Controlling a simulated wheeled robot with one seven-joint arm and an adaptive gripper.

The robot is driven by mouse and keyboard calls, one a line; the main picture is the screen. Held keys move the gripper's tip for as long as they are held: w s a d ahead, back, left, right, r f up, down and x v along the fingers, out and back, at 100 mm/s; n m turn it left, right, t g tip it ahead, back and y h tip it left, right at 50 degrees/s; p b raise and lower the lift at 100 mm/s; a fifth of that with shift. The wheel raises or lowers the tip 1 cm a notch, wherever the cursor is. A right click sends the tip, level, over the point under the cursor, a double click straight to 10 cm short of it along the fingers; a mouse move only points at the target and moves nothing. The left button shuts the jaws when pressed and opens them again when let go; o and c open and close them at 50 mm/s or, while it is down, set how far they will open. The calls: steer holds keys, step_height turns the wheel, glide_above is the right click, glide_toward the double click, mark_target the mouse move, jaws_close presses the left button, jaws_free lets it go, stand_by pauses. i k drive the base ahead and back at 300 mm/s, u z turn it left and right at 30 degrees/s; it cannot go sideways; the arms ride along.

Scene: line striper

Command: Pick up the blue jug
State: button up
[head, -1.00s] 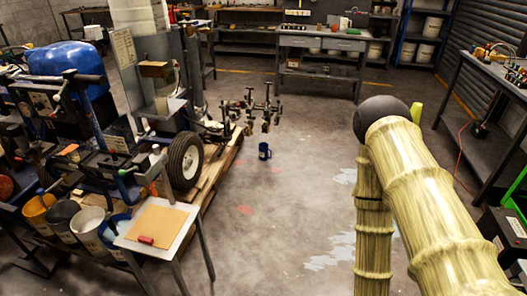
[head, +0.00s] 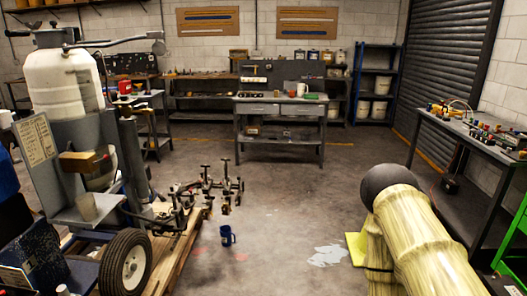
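The blue jug (head: 227,236) is small and upright, with a handle on its right side. It appears to stand on the concrete floor, just right of the wooden pallet (head: 172,262) and below the striper's metal brackets. My arm, with a pale bamboo-like surface and a dark rounded joint, shows at the lower right, well to the right of the jug. My gripper is not in view, so its state is hidden.
The line striper with its wheel (head: 126,264) fills the left side. A grey workbench (head: 282,108) stands at the back. A bench (head: 468,134) with small parts stands along the right. The middle floor is clear, with pale and reddish paint patches.

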mark_target(225, 231)
steer(key=z, duration=0.05)
steer(key=i, duration=1.65)
steer(key=u, duration=0.65)
steer(key=i, duration=1.45)
steer(key=u, duration=0.45)
